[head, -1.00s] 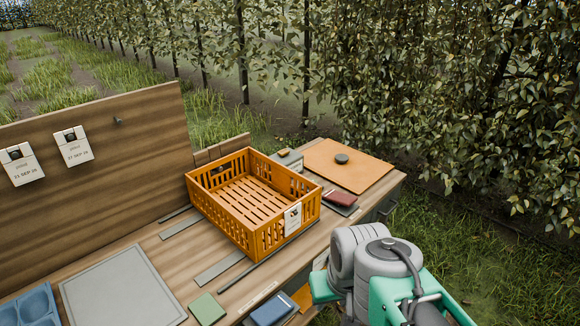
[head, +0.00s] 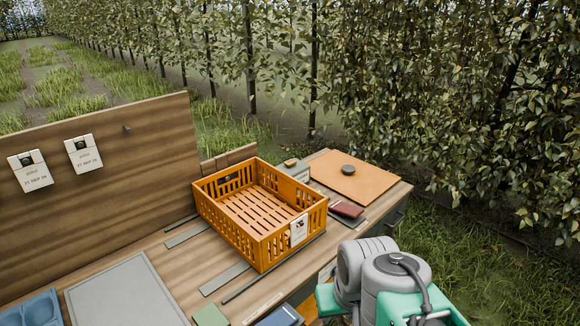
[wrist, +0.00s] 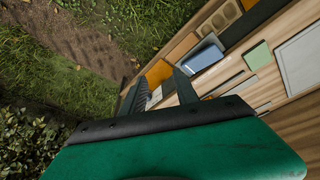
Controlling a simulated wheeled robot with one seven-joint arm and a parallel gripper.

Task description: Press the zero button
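No button marked zero can be made out in either view. A small grey box (head: 293,168) stands behind the orange crate (head: 264,235) on the wooden bench; its face is mostly hidden by the crate. A dark round knob (head: 348,169) sits on a tan board at the bench's far right end. My gripper (wrist: 158,78) shows in the wrist view with its two dark fingers apart and nothing held between them. It is over the bench's front side, beyond the head view's bottom edge. In the head view only my arm shows at bottom right.
The tan board (head: 372,180) and a dark red booklet (head: 346,209) lie right of the crate. A grey pad (head: 125,296), a green card (head: 210,316) and a blue item (wrist: 203,53) lie left and front. An upright panel (head: 90,200) holds tags. Grass lies right.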

